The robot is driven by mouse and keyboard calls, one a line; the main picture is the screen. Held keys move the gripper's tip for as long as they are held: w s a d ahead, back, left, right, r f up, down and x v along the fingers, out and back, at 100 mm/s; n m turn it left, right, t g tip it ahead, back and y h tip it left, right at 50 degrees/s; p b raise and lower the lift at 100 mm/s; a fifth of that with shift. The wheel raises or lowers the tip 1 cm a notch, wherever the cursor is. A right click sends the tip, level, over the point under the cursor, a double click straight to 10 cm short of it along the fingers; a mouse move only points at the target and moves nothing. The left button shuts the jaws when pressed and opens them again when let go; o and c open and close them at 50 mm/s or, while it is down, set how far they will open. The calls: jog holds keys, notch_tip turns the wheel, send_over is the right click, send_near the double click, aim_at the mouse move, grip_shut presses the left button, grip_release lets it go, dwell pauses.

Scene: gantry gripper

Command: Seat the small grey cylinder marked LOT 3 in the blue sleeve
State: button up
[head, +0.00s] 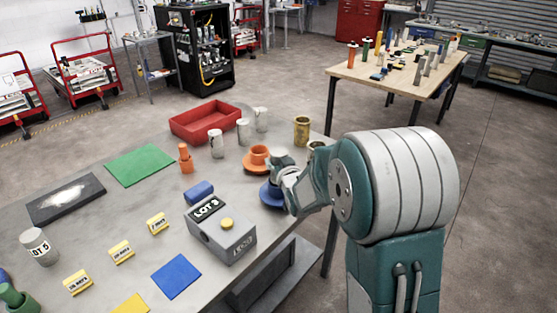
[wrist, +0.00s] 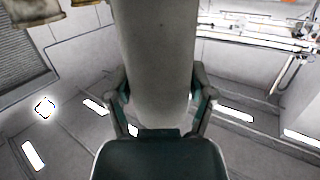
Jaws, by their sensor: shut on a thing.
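The blue sleeve (head: 267,193), with a wide rim, stands near the table's right edge in the head view, partly hidden by my gripper. My gripper (head: 281,177) is right over and beside it. In the wrist view my gripper (wrist: 160,78) is shut on a grey cylinder (wrist: 160,50), one finger on each side. No mark shows on the cylinder's visible side. I cannot tell whether its end is above, touching or inside the sleeve. The words LOT 3 show on a dark plate on a grey box (head: 230,240) with a yellow button.
An orange sleeve (head: 257,160) stands just behind the blue one. Several pale cylinders (head: 216,145) and a gold can (head: 302,131) stand near the red tray (head: 205,124). A blue cylinder (head: 199,193) lies left of my gripper. A LOT 5 cylinder (head: 38,247) is far left.

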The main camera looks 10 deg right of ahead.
jog(key=shift+f, duration=2.3)
jog(key=o, duration=1.3)
jog(key=shift+f, duration=0.1)
jog(key=s, duration=0.4)
jog(key=s+r, duration=0.1)
jog(key=s, duration=0.3)
jog(key=s+r, duration=0.1)
jog(key=s, duration=0.2)
jog(key=shift+s+d, duration=0.3)
jog(key=shift+s, duration=0.1)
